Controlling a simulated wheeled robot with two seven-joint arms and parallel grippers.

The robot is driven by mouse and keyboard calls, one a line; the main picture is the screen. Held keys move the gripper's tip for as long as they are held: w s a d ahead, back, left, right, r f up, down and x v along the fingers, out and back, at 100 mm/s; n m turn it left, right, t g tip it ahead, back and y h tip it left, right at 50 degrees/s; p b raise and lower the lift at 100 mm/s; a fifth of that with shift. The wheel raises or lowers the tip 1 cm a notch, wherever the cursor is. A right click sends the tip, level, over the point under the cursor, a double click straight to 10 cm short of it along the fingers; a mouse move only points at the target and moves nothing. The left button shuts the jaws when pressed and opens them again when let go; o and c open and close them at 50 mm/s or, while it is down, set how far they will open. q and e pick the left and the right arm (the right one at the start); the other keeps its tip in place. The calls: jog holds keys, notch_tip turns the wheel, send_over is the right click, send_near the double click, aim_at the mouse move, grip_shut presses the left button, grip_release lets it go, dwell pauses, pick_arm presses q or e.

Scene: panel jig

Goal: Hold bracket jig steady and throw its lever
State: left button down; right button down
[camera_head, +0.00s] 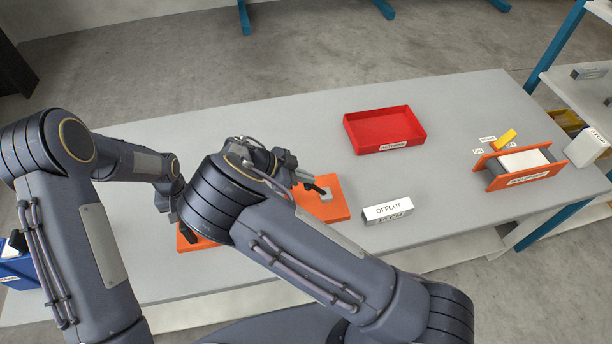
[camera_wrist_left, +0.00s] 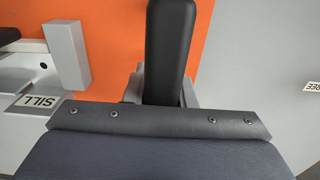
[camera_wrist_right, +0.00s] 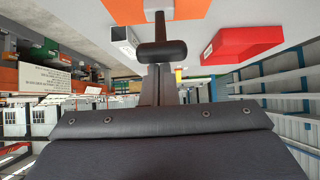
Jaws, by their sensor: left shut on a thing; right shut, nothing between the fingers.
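The orange bracket jig (camera_head: 338,207) lies on the grey table, with its middle hidden behind my right arm. In the left wrist view, my left gripper (camera_wrist_left: 165,97) is shut on an upright black handle (camera_wrist_left: 170,45) above the orange plate. The head view hides this grip. A grey block (camera_wrist_left: 66,52) and a pale part labelled SILL (camera_wrist_left: 28,82) show beside it. My right gripper (camera_head: 307,181) is shut and empty at the jig's black lever (camera_head: 317,188). In the right wrist view, the lever's knob (camera_wrist_right: 162,50) lies just beyond the closed fingertips; contact is unclear.
A red tray (camera_head: 383,128) stands at the back middle of the table. A white block labelled OFFCUT (camera_head: 388,209) lies right of the jig. An orange holder (camera_head: 525,178) with a yellow piece (camera_head: 504,139) stands at the right. Between them the table is clear.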

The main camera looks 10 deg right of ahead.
pick_arm(q)
jog(key=shift+s+d+f, duration=0.2)
jog(key=shift+s, duration=0.05)
pick_arm(e)
jog(key=shift+a+f, duration=0.2)
jog(key=shift+a, duration=0.25)
pick_arm(q)
jog(key=shift+a, duration=0.1)
pick_arm(e)
jog(key=shift+d+r, duration=0.25)
jog(key=shift+r, duration=0.75)
jog(key=shift+d+r, duration=0.85)
jog(key=shift+d, duration=0.3)
jog(key=v, duration=0.9)
jog(key=shift+a, duration=0.4)
jog(key=shift+r, duration=0.1)
pick_arm(q)
jog(key=c, duration=1.1)
grip_release()
jog(key=shift+w, duration=0.25)
jog(key=shift+r, duration=0.15)
pick_arm(e)
jog(key=shift+w, duration=0.1)
pick_arm(q)
jog(key=shift+a, duration=0.1)
